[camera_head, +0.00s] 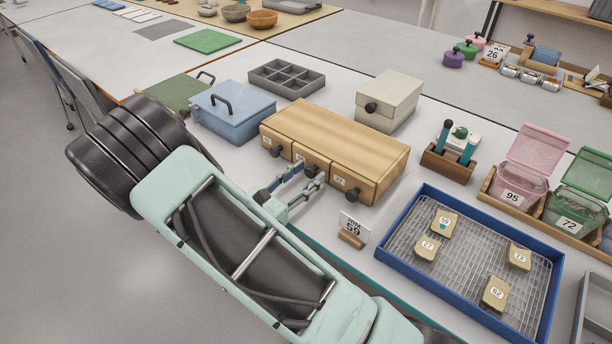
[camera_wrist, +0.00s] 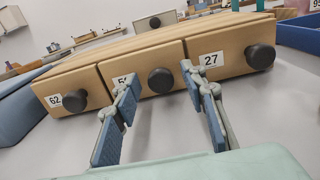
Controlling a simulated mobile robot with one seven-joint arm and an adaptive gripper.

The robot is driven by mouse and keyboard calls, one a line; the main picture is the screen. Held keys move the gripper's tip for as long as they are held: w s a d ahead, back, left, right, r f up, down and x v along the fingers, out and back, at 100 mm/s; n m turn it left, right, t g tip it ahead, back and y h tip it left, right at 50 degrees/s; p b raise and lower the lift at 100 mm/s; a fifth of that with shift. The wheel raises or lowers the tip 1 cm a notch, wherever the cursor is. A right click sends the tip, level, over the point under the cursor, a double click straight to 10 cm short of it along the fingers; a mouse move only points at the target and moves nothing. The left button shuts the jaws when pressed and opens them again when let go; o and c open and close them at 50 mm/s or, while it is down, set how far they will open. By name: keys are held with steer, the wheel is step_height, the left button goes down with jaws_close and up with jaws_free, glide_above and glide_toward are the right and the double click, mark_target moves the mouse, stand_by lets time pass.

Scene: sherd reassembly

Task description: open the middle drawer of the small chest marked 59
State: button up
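The small wooden chest (camera_head: 345,140) stands on the table with three drawer fronts side by side, all apparently closed. In the wrist view, the middle drawer (camera_wrist: 143,76) has a dark round knob (camera_wrist: 161,80) and a label partly hidden by my left finger; only a 5 reads clearly. The left drawer (camera_wrist: 75,88) is labelled 62 and the right drawer (camera_wrist: 230,48) 27. My gripper (camera_wrist: 158,84) is open and empty, its fingers pointing at the middle drawer, one on each side of the knob in the picture. Whether the fingertips reach alongside the knob is unclear.
A card marked 59 (camera_head: 353,229) stands in front of the chest's right end. A blue tray (camera_head: 388,249) with several numbered sherds lies to the right. A blue lidded box (camera_head: 232,112) is left of the chest, and a beige box (camera_head: 389,96) is behind it.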

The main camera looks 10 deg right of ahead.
steer(key=shift+d, duration=0.1)
jaws_close()
stand_by(0.3)
steer(key=p+v, duration=0.1)
steer(key=v, duration=1.1)
steer(key=shift+p, duration=0.4)
jaws_free()
